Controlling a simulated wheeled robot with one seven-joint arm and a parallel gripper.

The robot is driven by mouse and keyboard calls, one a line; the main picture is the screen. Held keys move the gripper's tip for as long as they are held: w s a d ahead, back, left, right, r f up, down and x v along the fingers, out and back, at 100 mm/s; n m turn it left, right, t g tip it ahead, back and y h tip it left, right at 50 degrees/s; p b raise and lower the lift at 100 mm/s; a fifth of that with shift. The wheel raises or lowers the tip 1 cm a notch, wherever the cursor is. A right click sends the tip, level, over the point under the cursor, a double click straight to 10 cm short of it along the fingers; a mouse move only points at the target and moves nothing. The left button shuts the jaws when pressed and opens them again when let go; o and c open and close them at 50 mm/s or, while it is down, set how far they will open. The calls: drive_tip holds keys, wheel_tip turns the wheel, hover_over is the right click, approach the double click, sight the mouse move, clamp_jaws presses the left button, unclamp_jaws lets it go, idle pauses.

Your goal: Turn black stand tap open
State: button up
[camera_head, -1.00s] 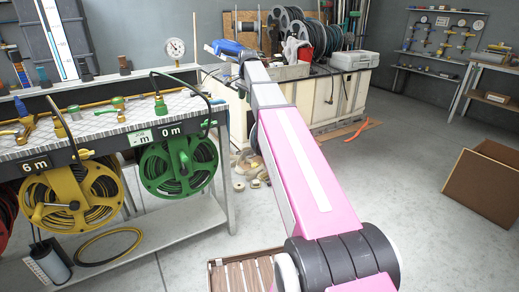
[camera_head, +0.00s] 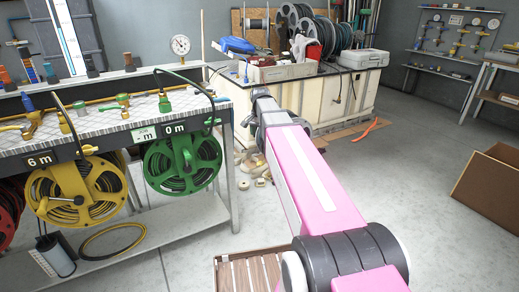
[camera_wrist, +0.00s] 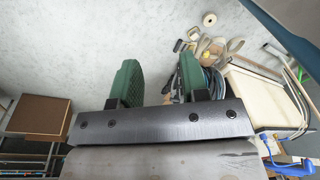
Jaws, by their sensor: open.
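I cannot pick out a black stand tap for certain in either view. Several brass fittings and taps stand on the bench top at left in the head view, among them a blue-handled one (camera_head: 29,104) and a green-topped one (camera_head: 123,101). They are small, and my arm is well to their right. My gripper (camera_wrist: 158,80) shows in the wrist view with two green fingers apart and nothing between them. Its fingers are hidden in the head view, beyond the end of my pink arm.
A yellow hose reel (camera_head: 75,192) and a green hose reel (camera_head: 183,163) hang on the bench's front. A cream cabinet (camera_head: 345,98) stands at the back. An open brown box (camera_head: 490,187) lies at right. The floor between is mostly clear.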

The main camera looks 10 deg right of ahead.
drive_tip(key=s+f+n, duration=0.1)
drive_tip(key=s+f, duration=0.3)
drive_tip(key=f, duration=0.2)
drive_tip(key=shift+s+a+n, duration=0.3)
drive_tip(key=shift+s+n, duration=0.05)
drive_tip(key=shift+n, duration=0.05)
